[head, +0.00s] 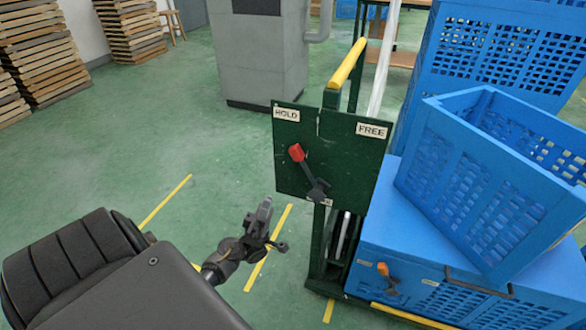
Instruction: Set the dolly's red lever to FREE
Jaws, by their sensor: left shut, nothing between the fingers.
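The dolly's red lever (297,153) is mounted on a dark green plate (342,152) in the head view. Its red knob leans up and left from a dark pivot low on the plate, toward the HOLD label (286,114). The FREE label (371,130) is at the plate's upper right. My left gripper (265,206) is shut and empty, below and left of the lever, and appears apart from it. My right gripper is out of view.
Blue crates (480,230) fill the right side, one tilted on top. A smaller orange-knobbed lever (383,269) shows low on the right. A yellow handle bar (346,64) rises behind the plate. A grey cabinet (259,55) stands behind; green floor at left is open.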

